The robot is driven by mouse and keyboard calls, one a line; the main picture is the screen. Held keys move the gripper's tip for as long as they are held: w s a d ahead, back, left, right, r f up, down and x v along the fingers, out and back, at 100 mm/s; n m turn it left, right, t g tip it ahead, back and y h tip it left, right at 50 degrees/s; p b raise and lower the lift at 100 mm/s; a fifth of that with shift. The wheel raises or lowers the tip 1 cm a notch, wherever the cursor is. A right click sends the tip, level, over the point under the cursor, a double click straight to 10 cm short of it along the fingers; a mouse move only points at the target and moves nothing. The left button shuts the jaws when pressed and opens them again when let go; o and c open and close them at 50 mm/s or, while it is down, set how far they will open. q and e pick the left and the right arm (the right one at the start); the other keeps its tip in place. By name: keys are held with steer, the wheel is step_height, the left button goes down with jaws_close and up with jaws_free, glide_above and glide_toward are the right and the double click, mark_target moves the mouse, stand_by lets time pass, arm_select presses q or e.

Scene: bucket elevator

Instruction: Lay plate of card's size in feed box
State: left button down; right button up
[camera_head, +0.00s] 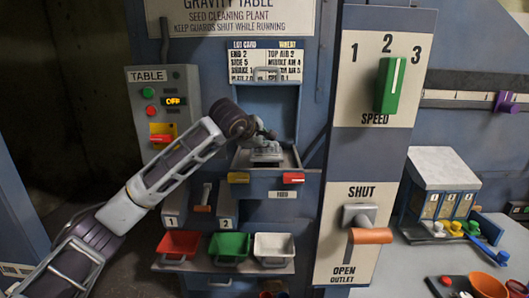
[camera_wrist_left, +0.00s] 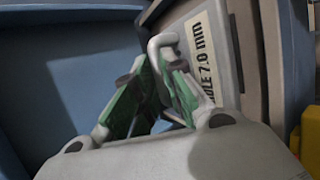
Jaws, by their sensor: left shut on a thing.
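The lot card (camera_head: 265,60), headed WHEAT, is on the blue panel; its lower lines are partly covered and too small to read surely. Below it, the feed box (camera_head: 258,182) has a yellow and a red piece on its front. My left gripper (camera_head: 264,138) is over the box. In the left wrist view the left gripper (camera_wrist_left: 158,88) has green pads shut on the bent grey handle (camera_wrist_left: 163,42) of a plate (camera_wrist_left: 203,60). The plate's label ends in "7.0 mm". The plate stands tilted in that view; whether it touches the box is unclear. My right gripper is out of view.
Red, green and white bins (camera_head: 274,246) stand on a ledge below. The table switch box (camera_head: 163,100) reads OFF. A post with the green speed knob (camera_head: 390,84) and the orange-handled outlet lever (camera_head: 370,235) rises at the right.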

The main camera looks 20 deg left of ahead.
mark_target(266, 152)
arm_select(q)
step_height(266, 152, down, 2)
steer(key=shift+f, duration=0.6)
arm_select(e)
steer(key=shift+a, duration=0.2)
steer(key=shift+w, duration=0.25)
arm_select(q)
steer(key=shift+f, duration=0.1)
steer(key=c, duration=1.5)
jaws_free()
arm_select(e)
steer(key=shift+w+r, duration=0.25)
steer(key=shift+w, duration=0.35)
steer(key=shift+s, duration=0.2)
